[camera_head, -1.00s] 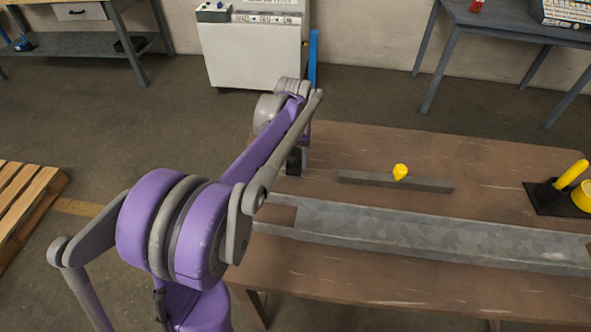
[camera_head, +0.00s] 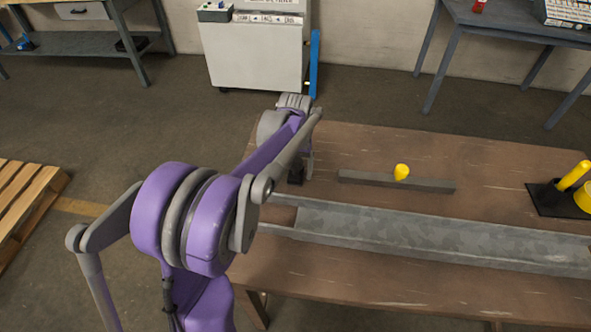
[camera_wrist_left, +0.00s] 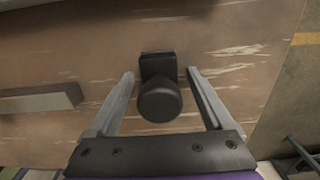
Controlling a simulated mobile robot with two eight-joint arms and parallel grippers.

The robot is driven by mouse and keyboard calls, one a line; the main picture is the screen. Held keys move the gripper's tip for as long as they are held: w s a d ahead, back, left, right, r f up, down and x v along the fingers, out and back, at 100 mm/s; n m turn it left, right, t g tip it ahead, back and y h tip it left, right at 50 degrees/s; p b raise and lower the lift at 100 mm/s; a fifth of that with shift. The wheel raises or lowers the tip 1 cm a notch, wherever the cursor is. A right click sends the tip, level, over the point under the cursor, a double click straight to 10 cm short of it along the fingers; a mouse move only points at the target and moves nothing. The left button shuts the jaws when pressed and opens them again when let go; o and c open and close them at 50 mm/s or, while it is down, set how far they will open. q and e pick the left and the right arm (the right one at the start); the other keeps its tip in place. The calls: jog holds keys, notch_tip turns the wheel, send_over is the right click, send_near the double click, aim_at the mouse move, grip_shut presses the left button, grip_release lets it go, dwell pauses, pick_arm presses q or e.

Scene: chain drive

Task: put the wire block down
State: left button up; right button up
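The wire block, a dark block with a round dark knob (camera_wrist_left: 158,100), sits between the fingers of my left gripper (camera_wrist_left: 160,75) in the left wrist view. The fingers stand spread apart, with a gap on each side of the block, so the gripper looks open. The block appears to be on the brown wooden table (camera_wrist_left: 235,45), though its underside is hidden. In the head view the wire block (camera_head: 296,176) shows as a small dark shape at the table's left end, below my left wrist. My right gripper is not in view.
A grey bar (camera_head: 430,185) with a yellow piece (camera_head: 401,172) on it lies to the right of the block. A long metal channel (camera_head: 400,233) runs along the table in front. A black stand (camera_head: 545,197) with yellow parts is at the right. The front tabletop is clear.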

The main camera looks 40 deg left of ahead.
aim_at(295, 162)
pick_arm(q)
jog(key=shift+r, duration=0.35)
notch_tip(295, 162, up, 12)
jog(key=shift+f+p, duration=0.15)
jog(key=shift+p, duration=0.35)
